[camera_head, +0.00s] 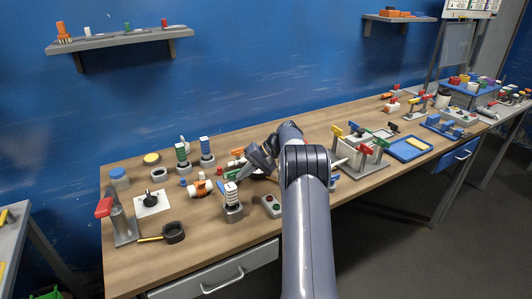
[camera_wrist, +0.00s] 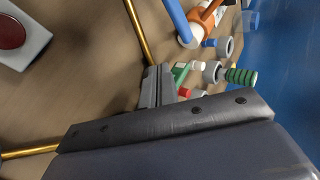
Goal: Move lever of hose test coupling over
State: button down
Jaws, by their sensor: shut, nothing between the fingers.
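My gripper (camera_head: 248,168) is shut and empty, low over the front-left part of the bench. In the wrist view its fingers (camera_wrist: 157,82) lie together. A small fitting with a green lever (camera_wrist: 181,74) and red and white ends shows just beyond the fingertips; I cannot tell whether they touch. An orange fitting (camera_wrist: 208,16) with a blue lever (camera_wrist: 176,18) shows farther up; the orange fitting also shows in the head view (camera_head: 200,187), left of my gripper. Which fitting is the hose test coupling, I cannot tell for sure. My arm hides part of the bench.
A white ribbed post (camera_head: 231,196) stands close left of my gripper, and a button box (camera_head: 271,205) lies in front. Green (camera_head: 182,155) and blue-topped (camera_head: 206,150) ribbed posts stand behind. A red-handled stand (camera_head: 122,222) is far left. Stands with coloured levers (camera_head: 365,151) are right of my arm.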

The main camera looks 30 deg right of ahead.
jog(key=d+r, duration=0.6)
jog(key=shift+s+d+r+p, duration=0.15)
jog(key=shift+s+d+p, duration=0.05)
jog(key=shift+p, duration=0.15)
jog(key=shift+a, duration=0.1)
